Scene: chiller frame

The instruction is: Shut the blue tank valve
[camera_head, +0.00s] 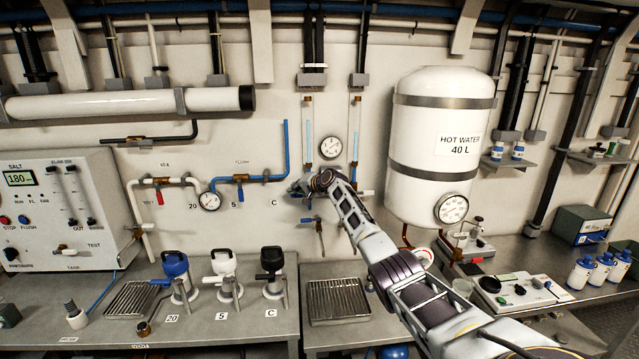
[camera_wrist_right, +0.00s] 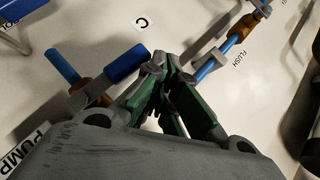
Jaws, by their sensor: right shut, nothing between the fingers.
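A small valve with a blue lever (camera_head: 307,220) is on the wall panel below the sight tubes, right of the label C. I take it for the blue tank valve, though no tag naming it is readable. In the right wrist view its blue lever (camera_wrist_right: 125,62) lies at a steep angle across its short blue pipe, with a brass body between. My right gripper (camera_head: 297,188) is just above the valve in the head view. Its dark green fingers (camera_wrist_right: 158,72) are shut and empty, close beside the lever's free end. I cannot tell whether they touch. My left gripper is out of view.
The flush valve (camera_head: 240,178) and its blue pipe are to the left, beside a gauge (camera_head: 209,201). A white hot water tank (camera_head: 432,185) bulges out on the right. A counter (camera_head: 220,325) with pumps and a drain tray (camera_head: 337,299) is below.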

